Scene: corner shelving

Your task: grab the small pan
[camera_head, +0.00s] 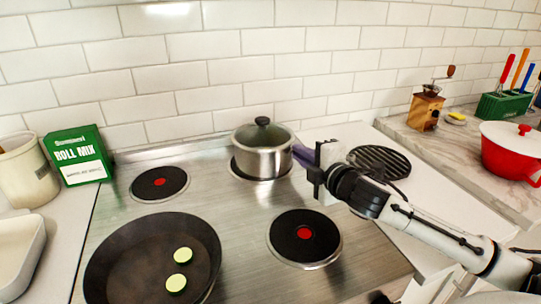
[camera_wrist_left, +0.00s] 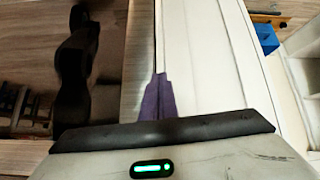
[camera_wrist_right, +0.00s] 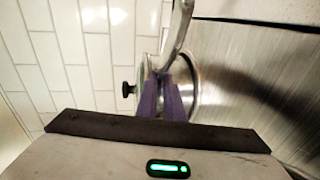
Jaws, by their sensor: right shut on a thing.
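The small pan (camera_head: 262,158) is a steel pot with a glass lid and a dark knob, at the back right burner in the head view. It looks upright; whether it touches the burner is hard to tell. My right gripper (camera_head: 303,157) is at the pan's right side, its purple fingers shut on the handle. In the right wrist view the curved metal handle (camera_wrist_right: 182,30) runs between the purple fingertips (camera_wrist_right: 161,85). My left gripper (camera_wrist_left: 160,82) shows only in the left wrist view, with its purple fingers together and nothing between them.
A large dark frying pan (camera_head: 130,250) with two green slices sits front left on the stove. The front right burner (camera_head: 304,238) and back left burner (camera_head: 159,183) are bare. A green box (camera_head: 78,155) stands left, a red pot (camera_head: 510,155) right. The tiled wall is close behind.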

